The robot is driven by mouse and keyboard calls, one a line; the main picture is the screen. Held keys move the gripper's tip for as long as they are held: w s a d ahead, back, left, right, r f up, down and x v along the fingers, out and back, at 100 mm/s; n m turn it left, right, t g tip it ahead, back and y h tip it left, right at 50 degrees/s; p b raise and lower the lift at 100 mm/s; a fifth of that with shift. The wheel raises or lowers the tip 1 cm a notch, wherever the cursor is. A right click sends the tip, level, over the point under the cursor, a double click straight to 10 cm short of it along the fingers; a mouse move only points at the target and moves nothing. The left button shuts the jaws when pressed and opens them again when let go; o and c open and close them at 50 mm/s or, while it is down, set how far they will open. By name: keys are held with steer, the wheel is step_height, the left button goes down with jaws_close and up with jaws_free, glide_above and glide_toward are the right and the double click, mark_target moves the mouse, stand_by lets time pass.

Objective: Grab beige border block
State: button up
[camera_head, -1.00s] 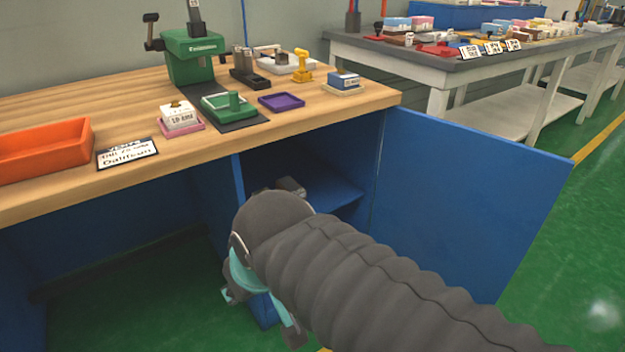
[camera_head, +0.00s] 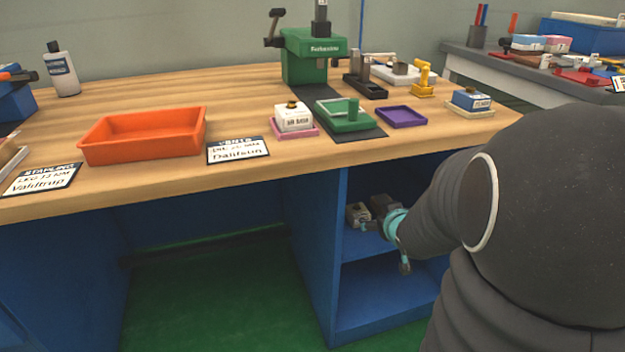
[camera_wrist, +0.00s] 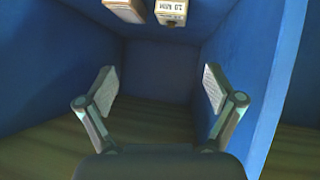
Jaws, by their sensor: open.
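My gripper (camera_wrist: 160,90) is open and empty in the wrist view, with its two fingers spread wide inside the blue cabinet. In the head view my gripper (camera_head: 397,240) is at the cabinet opening, partly hidden by my arm. A pale block with a printed label (camera_wrist: 171,12) is at the top edge of the wrist view, beyond the fingertips and not between them. I cannot tell for sure which block has the beige border.
A brownish block (camera_wrist: 125,9) is beside the labelled one. Blue cabinet walls (camera_head: 315,240) close in on the gripper. On the bench stand an orange tray (camera_head: 143,137), a green press (camera_head: 313,58) and a blue-and-white block (camera_head: 472,99) on a beige tray.

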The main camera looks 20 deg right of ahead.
mark_target(362, 215)
step_height(362, 215, down, 7)
steer(key=w+d+t+y, duration=0.2)
steer(key=y, duration=0.1)
steer(key=shift+n, duration=0.3)
steer(key=b+x, duration=0.1)
steer(key=x, duration=1.2)
steer(key=shift+w+f, duration=0.1)
steer(key=shift+w, duration=0.25)
steer(key=c, duration=1.3)
